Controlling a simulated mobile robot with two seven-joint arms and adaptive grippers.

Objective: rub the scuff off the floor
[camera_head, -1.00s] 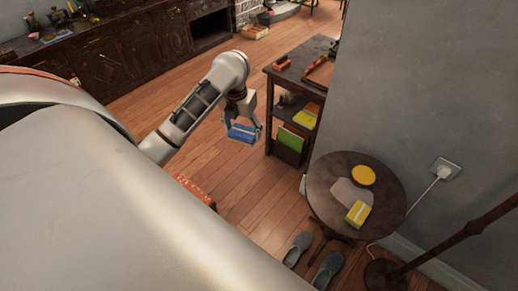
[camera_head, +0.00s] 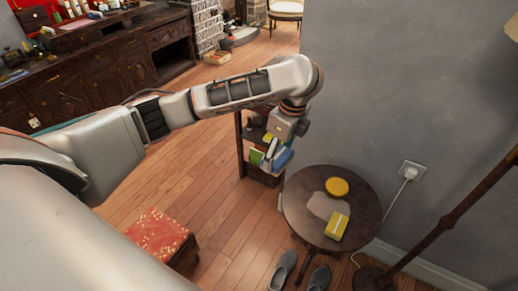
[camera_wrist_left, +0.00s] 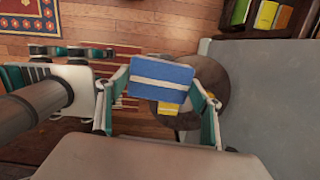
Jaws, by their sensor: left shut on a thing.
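My left gripper (camera_head: 281,148) is shut on a blue block with a white stripe (camera_head: 284,160). It holds the block in the air, in front of the dark shelf unit and just behind the round table's far left edge in the head view. In the left wrist view the blue block (camera_wrist_left: 160,80) sits between the two fingers of my left gripper (camera_wrist_left: 160,92), hiding part of the round table below. The wooden floor (camera_head: 215,195) shows in the head view, but I cannot make out a scuff on it. My right gripper is not in view.
The dark round table (camera_head: 295,213) bears a yellow disc (camera_head: 337,187), a yellow box (camera_head: 337,226) and a flat grey patch. Grey slippers (camera_head: 283,270), a red patterned stool (camera_head: 155,236) and a floor lamp (camera_head: 440,228) stand near. Floor between stool and table is clear.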

